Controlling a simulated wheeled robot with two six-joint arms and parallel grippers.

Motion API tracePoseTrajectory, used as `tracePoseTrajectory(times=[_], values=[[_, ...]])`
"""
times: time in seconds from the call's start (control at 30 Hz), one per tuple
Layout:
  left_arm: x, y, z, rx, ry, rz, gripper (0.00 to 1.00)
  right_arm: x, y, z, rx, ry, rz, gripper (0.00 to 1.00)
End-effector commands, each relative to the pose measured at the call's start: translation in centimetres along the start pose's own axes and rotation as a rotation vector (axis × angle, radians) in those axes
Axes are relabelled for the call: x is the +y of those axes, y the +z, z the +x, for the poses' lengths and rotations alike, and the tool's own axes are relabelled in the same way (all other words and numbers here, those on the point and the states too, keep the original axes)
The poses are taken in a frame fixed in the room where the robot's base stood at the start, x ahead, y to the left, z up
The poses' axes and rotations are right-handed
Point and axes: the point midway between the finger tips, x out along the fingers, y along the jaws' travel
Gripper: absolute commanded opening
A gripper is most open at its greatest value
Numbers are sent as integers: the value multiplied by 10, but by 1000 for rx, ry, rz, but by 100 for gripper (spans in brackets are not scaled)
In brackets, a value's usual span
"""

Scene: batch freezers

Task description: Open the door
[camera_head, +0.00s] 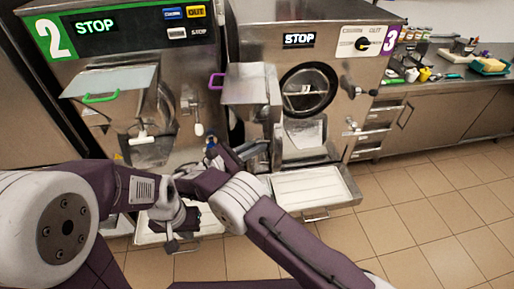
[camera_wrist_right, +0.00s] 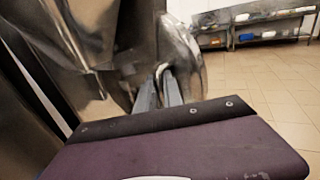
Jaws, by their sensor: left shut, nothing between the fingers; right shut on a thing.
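The batch freezer marked 3 (camera_head: 300,39) has its metal door (camera_head: 250,84), with a purple handle (camera_head: 215,81) on its chute, swung to the left. The round dark-rimmed opening (camera_head: 308,90) is exposed. My right gripper (camera_head: 260,149) is at the door's lower part. In the right wrist view its fingers (camera_wrist_right: 168,90) are shut on a curved metal door handle (camera_wrist_right: 160,72); the grip is partly hidden. My left gripper (camera_head: 173,242) is shut and empty, low in front of freezer 2 (camera_head: 95,55).
A pale tray (camera_head: 308,188) sticks out below freezer 3. Freezer 2 has a chute with a green handle (camera_head: 100,98). A counter (camera_head: 455,72) with bottles and containers stands at the right. The tiled floor (camera_head: 430,225) at the right is clear.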

Motion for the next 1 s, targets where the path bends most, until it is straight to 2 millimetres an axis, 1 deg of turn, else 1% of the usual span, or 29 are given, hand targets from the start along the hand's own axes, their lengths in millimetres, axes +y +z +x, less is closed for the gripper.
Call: tracePoseTrajectory(times=[0.43, 0.47, 0.5, 0.53, 1.0], values=[[0, 0, 0, 0, 0, 0, 0, 2, 2, 1, -4, 5, 2, 0], [0, 0, 0, 0, 0, 0, 0, 2, 2, 1, -4, 5, 2, 14], [0, 0, 0, 0, 0, 0, 0, 2, 3, 1, -4, 5, 2, 25], [0, 0, 0, 0, 0, 0, 0, 2, 2, 1, -4, 5, 2, 33], [0, 0, -2, 0, 0, 0, 0, 0, 2, 2, -2, 3, 1, 33]])
